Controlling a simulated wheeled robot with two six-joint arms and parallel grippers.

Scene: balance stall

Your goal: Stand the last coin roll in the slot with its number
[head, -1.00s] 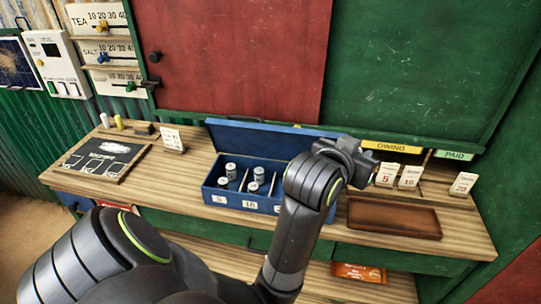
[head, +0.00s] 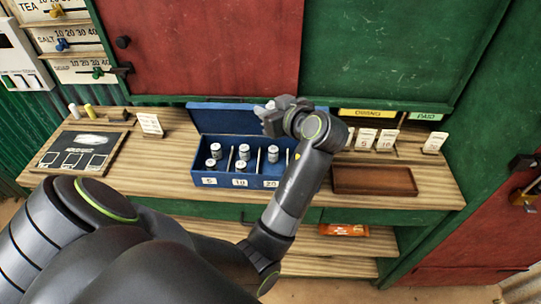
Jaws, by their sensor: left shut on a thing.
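The blue box (head: 266,183) stands open on the wooden counter, its lid tipped back. Its front carries labels reading 5 (head: 209,181), 10 (head: 240,182) and 20 (head: 271,184). Grey coin rolls stand inside: two behind the 5 (head: 215,150), two behind the 10 (head: 244,152) and at least one behind the 20 (head: 273,153). My left gripper (head: 270,119) is above the back right of the box, in front of the lid. It is shut on a coin roll, mostly hidden by the gripper; its number cannot be read. My left forearm covers the box's right end. My right gripper is out of view.
A brown tray (head: 374,191) lies empty right of the box. Number cards (head: 365,137) stand behind it. A chalkboard (head: 83,150) and a small white card (head: 150,124) are at the left. The green and red shutters (head: 205,45) rise behind the counter.

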